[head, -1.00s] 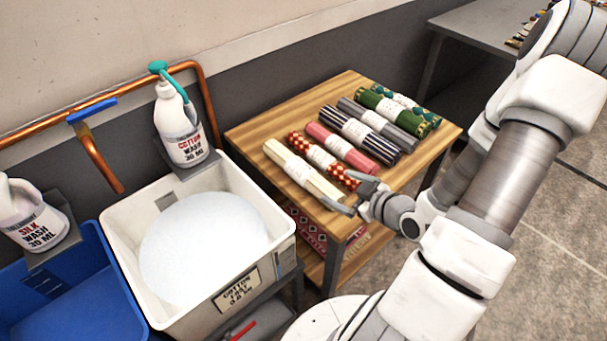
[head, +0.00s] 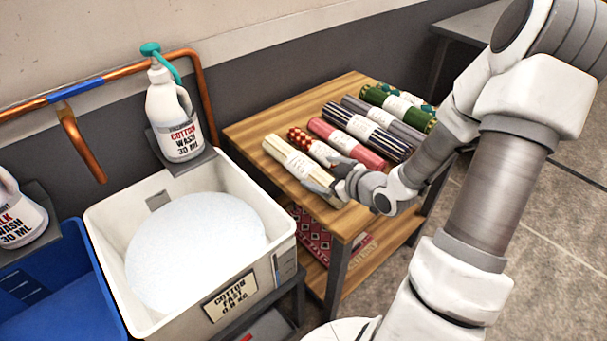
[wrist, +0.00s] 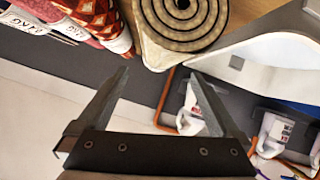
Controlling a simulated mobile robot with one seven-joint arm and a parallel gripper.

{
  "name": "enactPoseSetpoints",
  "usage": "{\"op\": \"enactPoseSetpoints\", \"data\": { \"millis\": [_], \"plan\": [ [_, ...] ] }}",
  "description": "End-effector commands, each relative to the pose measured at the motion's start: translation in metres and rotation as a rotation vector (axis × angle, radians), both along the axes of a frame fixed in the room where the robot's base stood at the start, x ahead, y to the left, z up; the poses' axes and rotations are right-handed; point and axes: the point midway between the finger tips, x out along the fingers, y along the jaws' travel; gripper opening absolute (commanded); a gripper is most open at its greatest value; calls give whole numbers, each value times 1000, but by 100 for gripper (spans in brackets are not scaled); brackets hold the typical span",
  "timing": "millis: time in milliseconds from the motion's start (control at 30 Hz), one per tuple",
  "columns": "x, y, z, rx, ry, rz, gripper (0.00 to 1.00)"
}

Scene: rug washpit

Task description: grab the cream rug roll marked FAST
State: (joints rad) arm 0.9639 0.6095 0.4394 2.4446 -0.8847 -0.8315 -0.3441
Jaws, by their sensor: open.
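The cream rug roll (head: 284,154) lies at the near left edge of the wooden table, with a white label band whose print is too small to read. In the wrist view the end of the cream roll (wrist: 180,15) shows as a spiral just beyond the fingertips. My gripper (head: 328,180) is open at the roll's near end, with nothing between its fingers. In the wrist view the gripper (wrist: 160,80) shows both fingers spread apart. It hides part of the roll's near end in the head view, and I cannot tell whether it touches.
A red patterned roll (head: 312,146) lies close beside the cream one, with several more rolls behind. The wooden table (head: 255,125) has a lower shelf with folded rugs. A white basin (head: 105,240) of suds stands left, below a Cotton Wash bottle (head: 172,115).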

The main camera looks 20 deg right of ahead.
Motion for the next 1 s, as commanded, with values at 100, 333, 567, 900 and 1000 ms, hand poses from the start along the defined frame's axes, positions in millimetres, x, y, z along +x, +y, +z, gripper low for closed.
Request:
{"op": "enactPoseSetpoints", "data": {
  "millis": [100, 333, 567, 900, 1000],
  "plan": [
    [14, 5, -9, -1, -1, 2, 100],
    [28, 9, -18, 1, 0, 1, 100],
    [56, 16, -36, 0, -2, 2, 100],
    [64, 18, -38, 0, 0, 0, 100],
    [64, 18, -38, -1, 0, 0, 84]
  ]
}}
